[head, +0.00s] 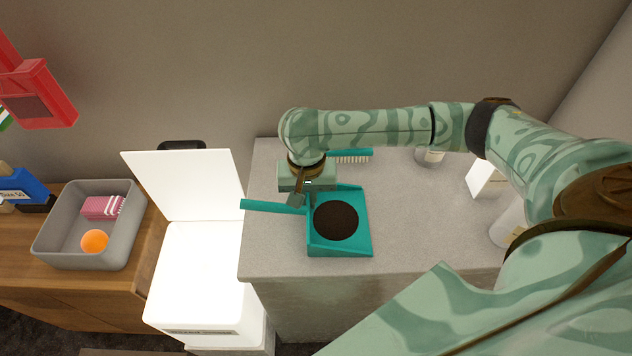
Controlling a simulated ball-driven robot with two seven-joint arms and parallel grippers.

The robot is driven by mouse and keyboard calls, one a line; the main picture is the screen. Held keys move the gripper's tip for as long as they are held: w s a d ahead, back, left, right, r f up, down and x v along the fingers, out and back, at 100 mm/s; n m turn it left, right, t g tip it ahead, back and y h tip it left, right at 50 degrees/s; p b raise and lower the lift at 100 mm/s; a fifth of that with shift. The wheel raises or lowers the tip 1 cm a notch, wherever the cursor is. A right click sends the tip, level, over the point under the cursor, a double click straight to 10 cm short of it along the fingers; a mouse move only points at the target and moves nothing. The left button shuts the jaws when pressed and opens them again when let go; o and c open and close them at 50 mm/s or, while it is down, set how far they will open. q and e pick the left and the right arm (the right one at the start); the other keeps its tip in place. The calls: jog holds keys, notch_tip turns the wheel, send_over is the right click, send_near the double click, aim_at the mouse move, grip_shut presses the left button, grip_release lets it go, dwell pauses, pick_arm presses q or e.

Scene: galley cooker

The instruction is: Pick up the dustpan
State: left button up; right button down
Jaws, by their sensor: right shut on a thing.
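A teal dustpan (361,243) with a round patch of dark dirt (336,220) in its pan is over the left part of the grey countertop. Its handle (268,206) points left, past the counter's left edge. My right gripper (299,202) comes down from above and is shut on the dustpan where the handle meets the pan. I cannot tell whether the pan touches the counter or is slightly raised. My left gripper is not in view.
A white bin (200,275) with its lid (185,183) open stands left of the counter. A teal brush (352,154) lies behind the dustpan, partly hidden by my arm. White containers (508,222) stand at the counter's right.

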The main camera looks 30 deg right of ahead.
aim_at(307, 210)
jog(key=r+p, duration=0.1)
jog(key=r, duration=0.1)
jog(key=r+p, duration=0.2)
jog(key=shift+s+a+r, duration=0.2)
jog(key=shift+r, duration=0.05)
jog(key=s+r+p, duration=0.1)
jog(key=s+a+r+p, duration=0.1)
jog(key=a+r+p, duration=0.1)
jog(key=r, duration=0.1)
jog(key=shift+s+r, duration=0.1)
jog(key=shift+s, duration=0.3)
jog(key=s+a+r+p, duration=0.4)
jog(key=s+a, duration=0.1)
jog(key=s, duration=0.3)
jog(key=shift+s+a+p, duration=0.2)
jog(key=shift+s+p, duration=0.05)
jog(key=shift+p, duration=0.1)
